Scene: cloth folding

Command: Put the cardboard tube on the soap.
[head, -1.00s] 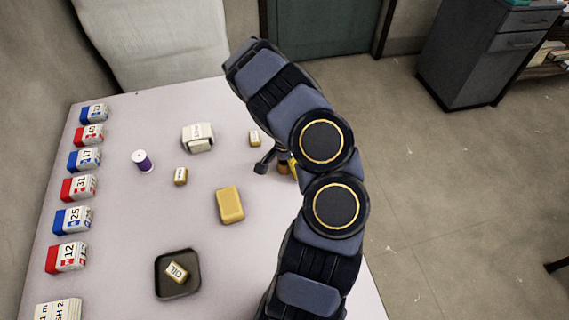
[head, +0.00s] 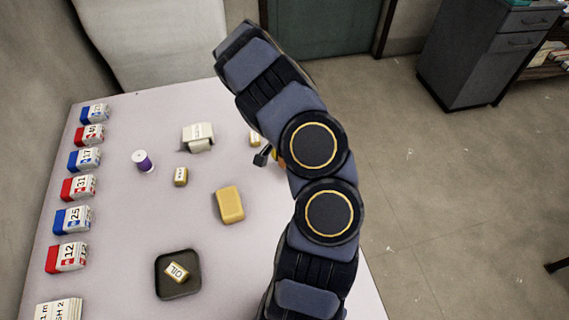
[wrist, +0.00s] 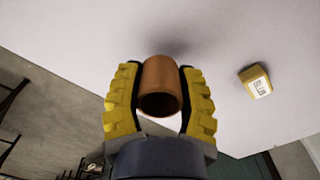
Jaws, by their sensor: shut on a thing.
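The cardboard tube (wrist: 161,86) is a short brown cylinder with an open end, seen in the wrist view between the yellow-padded fingers of my gripper (wrist: 160,95). My gripper is shut on it from both sides. The soap (head: 229,205) is a yellow rounded block lying near the middle of the table in the head view, with nothing on it. In the head view, my arm hides most of my gripper and the tube. They are above and to the right of the soap in the picture. The tube's clearance from the table is hard to tell.
A dark tray (head: 178,287) holds a small labelled block. A purple-and-white cylinder (head: 143,160), a small labelled block (head: 181,177) and a cream box (head: 198,137) stand on the table (head: 130,215). Several red and blue boxes line its left edge. Another small block (wrist: 255,82) is near my gripper.

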